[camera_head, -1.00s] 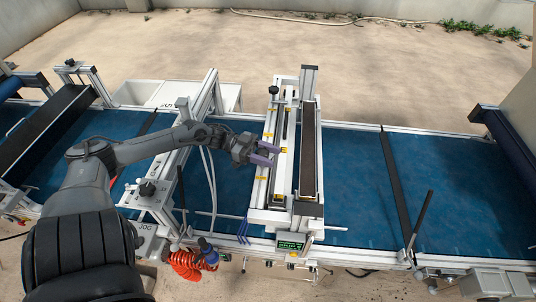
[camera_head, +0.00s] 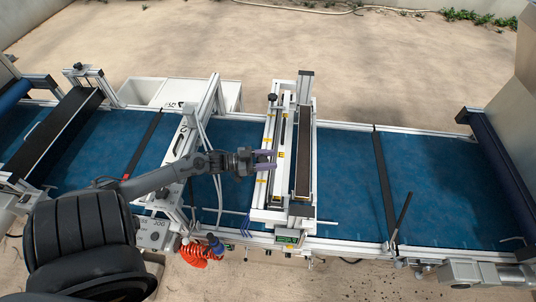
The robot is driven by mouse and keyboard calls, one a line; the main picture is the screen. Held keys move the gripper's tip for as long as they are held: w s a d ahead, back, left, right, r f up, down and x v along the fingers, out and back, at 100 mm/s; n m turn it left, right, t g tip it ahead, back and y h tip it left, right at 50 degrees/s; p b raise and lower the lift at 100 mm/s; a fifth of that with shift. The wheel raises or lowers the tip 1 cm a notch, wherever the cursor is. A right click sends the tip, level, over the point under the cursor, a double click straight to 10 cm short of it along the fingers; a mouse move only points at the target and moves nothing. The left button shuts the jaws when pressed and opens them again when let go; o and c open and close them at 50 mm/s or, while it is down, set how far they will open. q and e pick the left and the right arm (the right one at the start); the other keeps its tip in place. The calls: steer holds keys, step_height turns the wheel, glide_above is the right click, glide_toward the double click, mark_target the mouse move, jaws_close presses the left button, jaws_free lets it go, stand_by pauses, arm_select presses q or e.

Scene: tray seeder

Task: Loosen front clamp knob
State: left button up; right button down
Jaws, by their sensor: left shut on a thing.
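The tray seeder's white frame (camera_head: 258,205) stands across the blue conveyor, with a long dark bar on its right side. A black knob (camera_head: 273,98) stands upright at the far end of its left rail. My left gripper (camera_head: 265,160) reaches in from the left over the middle of that rail, its purple fingers pointing right. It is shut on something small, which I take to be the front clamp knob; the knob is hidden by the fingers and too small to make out. My right gripper is out of view.
A white cross frame (camera_head: 205,112) stands on the left, partly under my arm. The blue belt (camera_head: 350,180) right of the seeder is mostly clear.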

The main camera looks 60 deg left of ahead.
arm_select(q)
steer(key=shift+y, duration=0.3)
steer(key=o, duration=1)
steer(key=shift+c, duration=0.2)
steer(key=shift+s, duration=0.1)
steer(key=b+v, duration=0.1)
steer(key=v, duration=0.9)
steer(key=shift+s+a+b, duration=0.2)
steer(key=shift+s+b, duration=0.1)
steer(key=shift+b, duration=0.05)
